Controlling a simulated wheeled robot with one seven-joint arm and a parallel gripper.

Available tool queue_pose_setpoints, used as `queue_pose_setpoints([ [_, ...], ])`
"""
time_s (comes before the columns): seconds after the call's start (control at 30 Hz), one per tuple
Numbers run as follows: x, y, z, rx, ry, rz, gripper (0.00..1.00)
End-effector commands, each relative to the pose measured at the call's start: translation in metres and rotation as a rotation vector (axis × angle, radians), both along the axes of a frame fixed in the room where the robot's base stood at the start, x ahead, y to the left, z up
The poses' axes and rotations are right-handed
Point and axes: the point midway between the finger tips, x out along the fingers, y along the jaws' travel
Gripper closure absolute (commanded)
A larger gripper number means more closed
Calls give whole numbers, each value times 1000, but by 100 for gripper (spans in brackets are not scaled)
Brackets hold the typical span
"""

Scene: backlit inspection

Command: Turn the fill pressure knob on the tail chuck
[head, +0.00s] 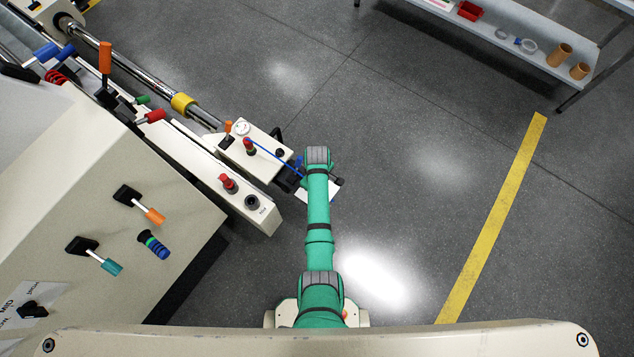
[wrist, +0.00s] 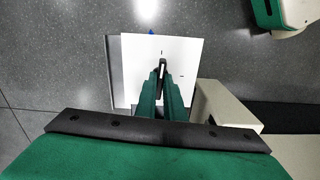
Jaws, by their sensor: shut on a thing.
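The tail chuck is a beige block (head: 252,152) at the end of the chrome bar in the head view. A white plate (head: 303,195) shows near its right end, partly covered by my arm. In the wrist view the white plate (wrist: 190,50) carries short black tick marks above and to the right of the fingers. My gripper (wrist: 162,74) is over this plate, its green fingers shut on a narrow dark and light piece, the fill pressure knob (wrist: 163,64). Most of the knob is hidden between the fingers. The head view hides my fingertips behind the arm.
A beige rail end (head: 262,212) with a red knob lies below the chuck. A control cabinet (head: 95,215) with several levers fills the left. A blue line (head: 270,156) runs over the chuck. The floor to the right is clear up to a shelf (head: 520,45).

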Motion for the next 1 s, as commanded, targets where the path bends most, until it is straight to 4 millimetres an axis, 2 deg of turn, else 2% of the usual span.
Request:
queue_pose_setpoints([
  [0.27,-1,1,0,1,2,-208,100],
  [1.0,-1,1,0,0,3,-912,100],
])
